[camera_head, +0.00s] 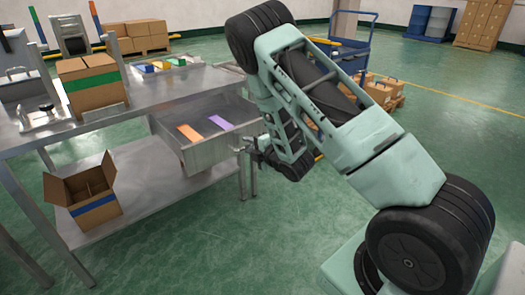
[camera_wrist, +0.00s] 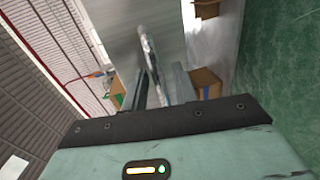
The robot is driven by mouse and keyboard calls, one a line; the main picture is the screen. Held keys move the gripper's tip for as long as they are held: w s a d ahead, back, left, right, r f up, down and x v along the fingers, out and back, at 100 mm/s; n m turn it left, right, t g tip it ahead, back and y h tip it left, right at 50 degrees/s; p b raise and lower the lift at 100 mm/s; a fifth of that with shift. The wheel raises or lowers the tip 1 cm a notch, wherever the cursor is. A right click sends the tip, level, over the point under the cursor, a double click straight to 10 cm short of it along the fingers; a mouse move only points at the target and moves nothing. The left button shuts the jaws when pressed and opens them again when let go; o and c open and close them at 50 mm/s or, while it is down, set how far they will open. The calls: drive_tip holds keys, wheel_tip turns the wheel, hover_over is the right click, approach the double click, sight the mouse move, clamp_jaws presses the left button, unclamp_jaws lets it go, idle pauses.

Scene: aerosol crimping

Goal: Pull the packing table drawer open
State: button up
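The packing table drawer (camera_head: 213,152) is pulled out from under the tabletop, and its inside shows in the head view. An orange item (camera_head: 189,133) and a purple item (camera_head: 220,122) lie in it. My gripper (camera_head: 247,150) is at the drawer's front face. In the wrist view the drawer's bar handle (camera_wrist: 150,55) runs between the two fingers of my gripper (camera_wrist: 157,88). The fingers stand apart, with a gap seen beside the bar. Contact between fingers and bar cannot be made out.
The metal packing table (camera_head: 150,98) carries a closed carton (camera_head: 93,88) and a tray of coloured items (camera_head: 165,66). An open carton (camera_head: 90,195) is on the lower shelf (camera_head: 150,185). A blue cart (camera_head: 350,50) stands behind my arm. Green floor is clear in front.

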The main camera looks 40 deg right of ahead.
drive_tip(key=p+v, duration=0.8)
drive_tip(key=v, duration=0.9)
idle(0.5)
